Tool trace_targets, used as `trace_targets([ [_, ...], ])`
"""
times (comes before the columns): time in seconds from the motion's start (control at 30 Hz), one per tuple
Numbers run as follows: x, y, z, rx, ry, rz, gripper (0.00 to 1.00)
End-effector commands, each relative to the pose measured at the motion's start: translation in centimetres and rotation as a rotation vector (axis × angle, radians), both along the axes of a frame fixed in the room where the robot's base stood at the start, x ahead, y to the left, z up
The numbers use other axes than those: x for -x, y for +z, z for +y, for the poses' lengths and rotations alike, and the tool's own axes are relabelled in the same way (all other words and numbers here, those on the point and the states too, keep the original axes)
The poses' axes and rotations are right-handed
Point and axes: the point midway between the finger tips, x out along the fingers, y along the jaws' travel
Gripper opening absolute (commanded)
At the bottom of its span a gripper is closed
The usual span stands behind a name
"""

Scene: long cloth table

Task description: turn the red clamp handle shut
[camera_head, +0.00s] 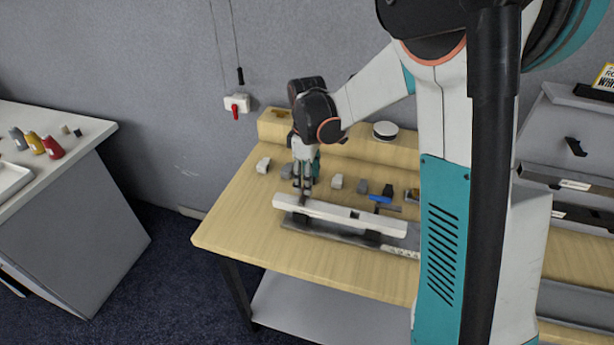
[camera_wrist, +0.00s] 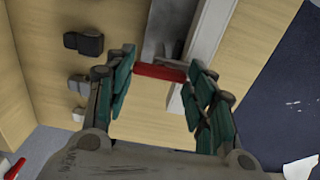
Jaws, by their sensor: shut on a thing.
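The red clamp handle (camera_wrist: 160,72) lies between my gripper's fingertips in the wrist view, with a finger at each end. My gripper (camera_wrist: 163,74) is shut on it. The grey metal clamp body (camera_wrist: 165,35) shows just beyond the handle, beside a long white beam (camera_wrist: 208,28). In the head view my gripper (camera_head: 304,188) points down at the left part of the white beam (camera_head: 345,216). The red handle is hidden there behind the fingers.
A blue handle (camera_head: 380,199) stands by the beam further right. Several small grey and white blocks (camera_head: 337,181) sit behind the beam. A white round thing (camera_head: 385,130) is on the back ledge. The wooden table (camera_head: 235,225) is clear at the front left.

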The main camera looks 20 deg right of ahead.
Motion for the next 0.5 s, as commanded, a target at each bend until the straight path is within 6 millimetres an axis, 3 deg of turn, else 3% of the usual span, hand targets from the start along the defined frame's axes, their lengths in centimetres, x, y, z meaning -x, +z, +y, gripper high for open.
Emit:
trace_targets([
  [0.3, -0.01, 0.0, -0.01, 0.0, 0.003, 0.0, 0.26],
  [0.33, -0.01, 0.0, -0.01, 0.0, 0.003, 0.0, 0.52],
  [0.4, -0.01, 0.0, -0.01, 0.0, 0.003, 0.0, 0.68],
  [0.5, -0.01, 0.0, 0.0, 0.0, 0.002, 0.0, 0.7],
])
